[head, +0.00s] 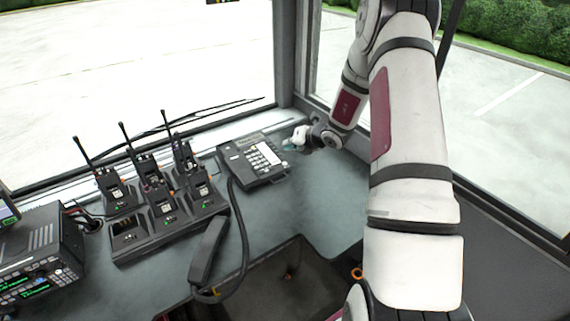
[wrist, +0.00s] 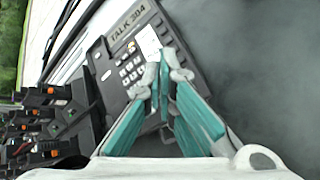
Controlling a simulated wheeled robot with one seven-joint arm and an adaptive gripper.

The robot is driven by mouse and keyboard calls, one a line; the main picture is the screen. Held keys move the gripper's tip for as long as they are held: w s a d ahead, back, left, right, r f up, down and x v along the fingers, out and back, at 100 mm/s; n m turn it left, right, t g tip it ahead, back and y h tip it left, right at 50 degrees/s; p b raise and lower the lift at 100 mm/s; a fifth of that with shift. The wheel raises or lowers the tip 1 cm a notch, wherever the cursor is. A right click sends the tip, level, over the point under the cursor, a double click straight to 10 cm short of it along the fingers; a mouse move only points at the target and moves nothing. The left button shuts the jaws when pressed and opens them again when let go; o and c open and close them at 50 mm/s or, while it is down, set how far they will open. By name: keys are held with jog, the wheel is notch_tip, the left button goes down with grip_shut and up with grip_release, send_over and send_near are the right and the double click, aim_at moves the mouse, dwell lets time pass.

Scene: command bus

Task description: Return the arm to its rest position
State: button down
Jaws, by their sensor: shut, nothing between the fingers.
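My arm (head: 412,150) reaches from the lower right up and then down toward the desk in the head view. My gripper (head: 290,144) is just to the right of the desk phone's upper edge. In the wrist view the gripper (wrist: 165,82) has its teal-sided fingers together, with nothing held. The phone base (head: 255,160), black with a keypad, also shows behind the fingertips in the wrist view (wrist: 120,60). The gap between fingertips and phone cannot be judged exactly.
A charger rack (head: 170,232) with several radios stands left of the phone. A radio unit (head: 40,255) is at far left. The grey desk right of the phone is clear.

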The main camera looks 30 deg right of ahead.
dwell(0.4)
jog(key=s+a+r+n+g+y, duration=0.15)
jog(key=a+r+n+y, duration=0.25)
jog(key=a+r+n, duration=0.95)
jog(key=s+a+r+n+g, duration=0.3)
jog(key=s+a+r+n, duration=0.7)
jog(key=s+a, duration=0.15)
jog(key=s+a+r+n+g+h, duration=0.1)
jog(key=s+a+r+n, duration=0.15)
jog(key=s+n, duration=0.3)
jog(key=s+a+r+n+g, duration=0.1)
jog(key=s+a+n, duration=0.25)
jog(key=s, duration=0.35)
jog(key=s+d+n+h, duration=0.4)
jog(key=s+d+n, duration=0.2)
jog(key=s+n, duration=0.5)
jog(key=shift+s+r+t, duration=0.35)
jog(key=shift+s+r, duration=0.05)
jog(key=shift+s, duration=0.65)
